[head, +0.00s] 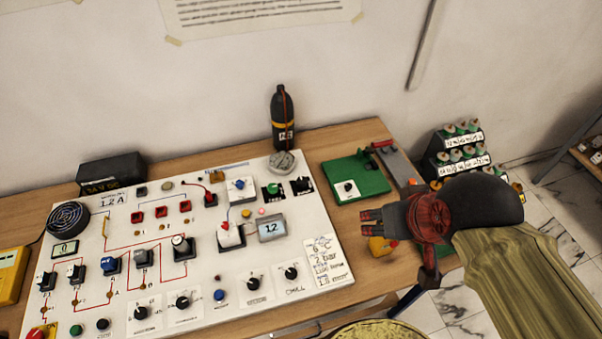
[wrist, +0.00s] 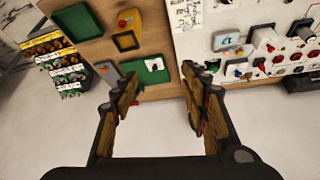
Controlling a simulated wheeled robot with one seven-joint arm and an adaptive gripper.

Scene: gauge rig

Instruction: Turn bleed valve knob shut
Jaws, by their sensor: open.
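The bleed valve knob cannot be told for sure, as the labels are too small to read. Candidates are a grey round knob (head: 282,162) at the white panel's back edge, a green knob (head: 273,188) and a black knob (head: 301,185) in front of it, and a small dark knob on a white plate (head: 347,189) on the green board (head: 372,179). The board also shows in the wrist view (wrist: 138,78). My gripper (head: 368,222) is open and empty, right of the panel and in front of the green board. It also shows in the wrist view (wrist: 160,82), its fingers well apart.
The white panel (head: 315,222) carries several knobs, switches and a small display (head: 272,227). A dark bottle (head: 283,120) stands behind it. A stepped rack (head: 458,155) stands on the right. A yellow thing (head: 380,247) lies beside my gripper. Bare wood shows right of the panel.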

